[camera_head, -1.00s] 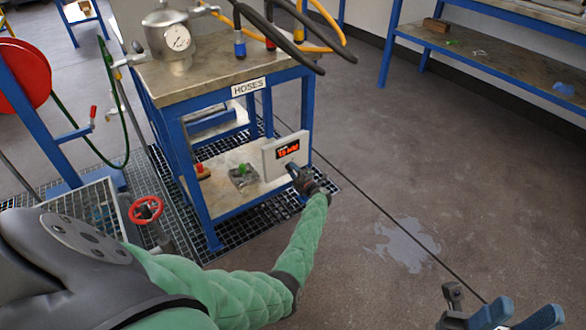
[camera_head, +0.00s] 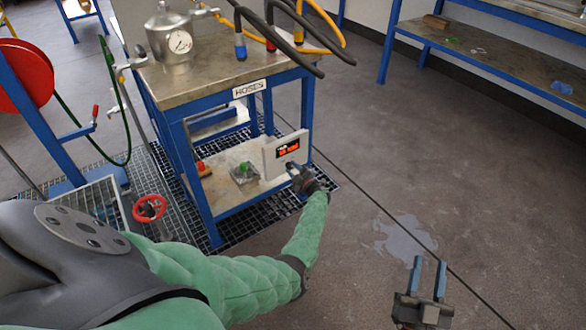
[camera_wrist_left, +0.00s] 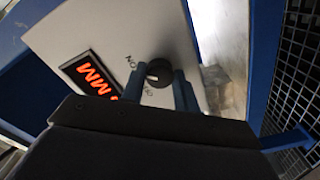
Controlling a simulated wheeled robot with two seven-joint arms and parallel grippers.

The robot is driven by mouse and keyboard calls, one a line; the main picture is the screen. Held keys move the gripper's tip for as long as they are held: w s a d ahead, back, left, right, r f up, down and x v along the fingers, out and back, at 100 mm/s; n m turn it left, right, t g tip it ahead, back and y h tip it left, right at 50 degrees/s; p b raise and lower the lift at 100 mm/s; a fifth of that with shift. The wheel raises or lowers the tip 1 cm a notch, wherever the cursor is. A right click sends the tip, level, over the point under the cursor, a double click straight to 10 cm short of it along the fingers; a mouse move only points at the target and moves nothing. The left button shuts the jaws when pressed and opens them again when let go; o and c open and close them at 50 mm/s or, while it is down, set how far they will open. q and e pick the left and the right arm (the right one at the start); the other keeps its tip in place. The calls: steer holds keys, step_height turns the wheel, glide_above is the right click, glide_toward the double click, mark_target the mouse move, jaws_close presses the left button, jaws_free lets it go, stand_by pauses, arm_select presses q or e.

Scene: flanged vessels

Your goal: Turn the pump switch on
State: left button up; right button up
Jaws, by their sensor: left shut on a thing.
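The pump switch is a round black knob (camera_wrist_left: 158,72) with a white mark, on a pale control box (camera_head: 271,160) with a red-lit display (camera_head: 288,149). Lettering that seems to read "ON" shows beside the knob in the left wrist view. My left gripper (camera_head: 295,172) is at the box front. In the left wrist view its blue fingers (camera_wrist_left: 158,84) sit on both sides of the knob, shut on it. In the head view the gripper hides the knob. My right gripper (camera_head: 428,272) is at the lower right, fingers apart, empty, over the floor.
The box stands on the lower shelf of a blue bench marked HOSES (camera_head: 249,88). A green-topped part (camera_head: 243,172) sits on that shelf. A gauge vessel (camera_head: 174,42) and hoses are on top. A red handwheel (camera_head: 149,208) is at left. Floor at right is open.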

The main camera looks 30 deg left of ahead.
arm_select(q)
steer(key=shift+f+m, duration=0.1)
steer(key=shift+m, duration=0.4)
arm_select(e)
steer(key=shift+w+a+f+g, duration=0.2)
steer(key=shift+f+g, duration=0.3)
steer(key=shift+f, duration=0.85)
steer(key=shift+w+a+f+g, duration=0.15)
steer(key=shift+f+g, duration=0.35)
steer(key=shift+f, duration=0.8)
steer(key=shift+d, duration=0.1)
arm_select(q)
steer(key=o, duration=1)
steer(key=shift+c, duration=0.2)
arm_select(e)
steer(key=shift+h, duration=0.3)
arm_select(q)
steer(key=shift+d, duration=0.1)
